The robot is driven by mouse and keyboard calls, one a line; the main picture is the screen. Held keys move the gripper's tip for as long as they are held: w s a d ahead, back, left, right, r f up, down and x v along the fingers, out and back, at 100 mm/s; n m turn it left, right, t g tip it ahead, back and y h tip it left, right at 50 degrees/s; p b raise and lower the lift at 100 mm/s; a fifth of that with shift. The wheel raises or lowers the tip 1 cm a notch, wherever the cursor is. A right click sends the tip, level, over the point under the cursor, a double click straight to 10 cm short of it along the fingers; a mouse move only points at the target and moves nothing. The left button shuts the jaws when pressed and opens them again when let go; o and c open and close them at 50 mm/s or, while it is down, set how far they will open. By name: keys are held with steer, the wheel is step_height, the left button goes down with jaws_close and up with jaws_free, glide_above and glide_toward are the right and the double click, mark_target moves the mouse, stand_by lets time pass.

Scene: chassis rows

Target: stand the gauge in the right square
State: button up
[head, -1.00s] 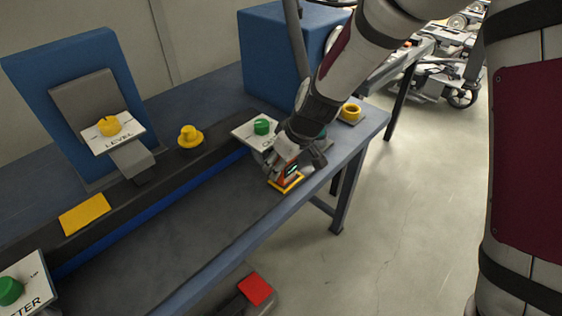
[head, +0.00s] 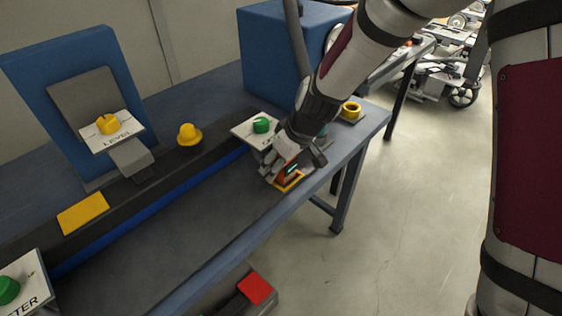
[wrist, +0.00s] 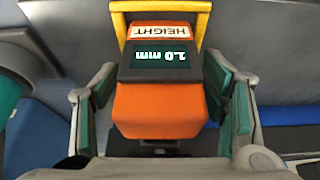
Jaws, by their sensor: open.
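The gauge (wrist: 158,105) is an orange block with a dark screen reading 1.0 mm and a white HEIGHT label. In the head view the gauge (head: 288,174) is small and partly hidden by my gripper (head: 282,172). It appears upright at a yellow-edged square (head: 293,185) near the bench's front edge. In the wrist view a yellow border (wrist: 160,6) runs around its far end. My gripper (wrist: 162,85) is open, with green-padded fingers on either side of the gauge. I cannot tell whether a pad still touches it, or whether the base lies wholly inside the border.
A white panel with a green knob (head: 262,125) stands close behind my gripper. A yellow ring (head: 351,110) lies on the bench to the right. A yellow button (head: 189,135), a yellow plate (head: 83,213) and the LEVEL panel (head: 112,132) are to the left.

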steer(key=v, duration=1.2)
steer(key=s+d+r+m+t+h+p, duration=0.15)
steer(key=s+d+r+m+p, duration=0.25)
steer(key=s+d+r, duration=0.8)
steer(key=s+d+r+m+h+p, duration=0.1)
steer(key=s+d+r+m+p, duration=0.1)
steer(key=s, duration=0.5)
steer(key=s+d+r+m+h+p, duration=0.1)
steer(key=s+d+r+m+p, duration=0.1)
steer(key=s+d+r+m, duration=0.2)
steer(key=s+d, duration=0.2)
steer(key=s, duration=0.2)
steer(key=shift+s+d, duration=0.25)
steer(key=shift+s, duration=0.05)
